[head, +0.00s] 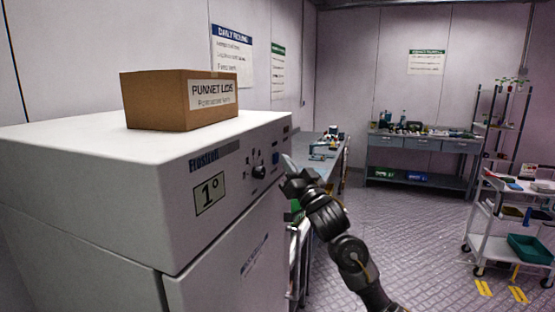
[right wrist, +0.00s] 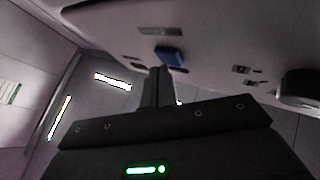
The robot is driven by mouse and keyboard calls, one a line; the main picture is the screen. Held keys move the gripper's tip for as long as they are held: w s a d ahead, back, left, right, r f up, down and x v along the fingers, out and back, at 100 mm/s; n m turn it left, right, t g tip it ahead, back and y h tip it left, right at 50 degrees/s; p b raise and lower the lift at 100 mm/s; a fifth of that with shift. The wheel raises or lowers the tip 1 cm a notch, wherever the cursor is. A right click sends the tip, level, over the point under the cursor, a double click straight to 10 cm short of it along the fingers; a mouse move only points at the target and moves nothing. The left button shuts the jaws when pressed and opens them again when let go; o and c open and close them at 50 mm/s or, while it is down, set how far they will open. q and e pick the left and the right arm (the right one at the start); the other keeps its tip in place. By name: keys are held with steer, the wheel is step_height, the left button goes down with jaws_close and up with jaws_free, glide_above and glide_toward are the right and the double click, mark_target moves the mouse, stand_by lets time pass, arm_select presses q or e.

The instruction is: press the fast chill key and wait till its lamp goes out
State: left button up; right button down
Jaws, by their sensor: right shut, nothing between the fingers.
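The white chiller (head: 90,160) stands at the left, with a control panel along its upper front. The panel has a small display reading 1° (head: 209,194) and a dark round knob (head: 259,171), which also shows in the right wrist view (right wrist: 298,90). A blue key (right wrist: 170,56) sticks out of the panel in the right wrist view. My right gripper (head: 287,161) is shut and empty, its tips (right wrist: 160,72) right at the blue key. I cannot tell whether they touch or press it. No lit lamp can be made out on the panel. My left gripper is out of view.
A cardboard box (head: 150,103) labelled punnet lids sits on top of the chiller. A workbench (head: 325,160) stands beyond my right arm. A table with drawers (head: 420,145) is at the back, and a white trolley (head: 500,235) at the right. The floor between is clear.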

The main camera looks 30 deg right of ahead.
steer(key=shift+w+a, duration=0.25)
steer(key=shift+w, duration=0.1)
stand_by(0.5)
steer(key=shift+s+d, duration=0.1)
steer(key=shift+s, duration=0.05)
steer(key=shift+s+d+p, duration=0.4)
steer(key=shift+s, duration=0.15)
steer(key=shift+s, duration=0.1)
steer(key=shift+s+d+p, duration=0.3)
steer(key=shift+s+d, duration=0.4)
steer(key=shift+s, duration=0.3)
steer(key=shift+s+d+p, duration=0.3)
steer(key=shift+s+d, duration=0.4)
steer(key=shift+s, duration=0.25)
